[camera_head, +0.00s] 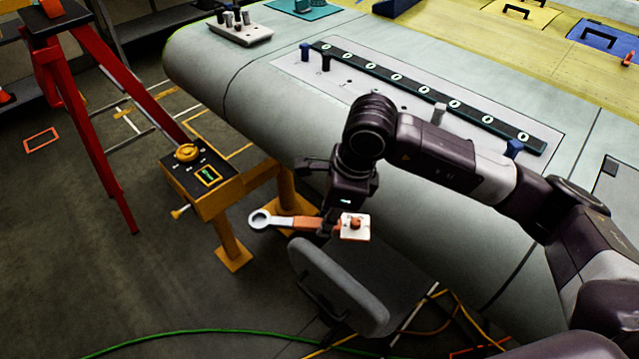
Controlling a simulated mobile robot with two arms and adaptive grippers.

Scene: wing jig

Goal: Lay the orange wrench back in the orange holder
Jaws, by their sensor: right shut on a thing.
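The wrench (291,222) has a grey ring end pointing left and an orange handle. My right gripper (330,222) points down and is shut on its handle, holding it in front of the wing's rounded edge. A small white square piece with an orange-red knob (355,224) shows at the handle's right end; I cannot tell whether it is joined to the wrench. No clearly orange holder stands out. A yellow-orange box with a black top (178,175) stands on legs to the left, apart from the wrench. My left gripper is not in view.
A grey seat-like object (340,285) is just below the wrench. The large pale wing (270,75) fills the back and right, bearing a dark strip with pegs (430,95). A red stepladder (70,90) stands at left. A green cable (200,332) crosses the floor.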

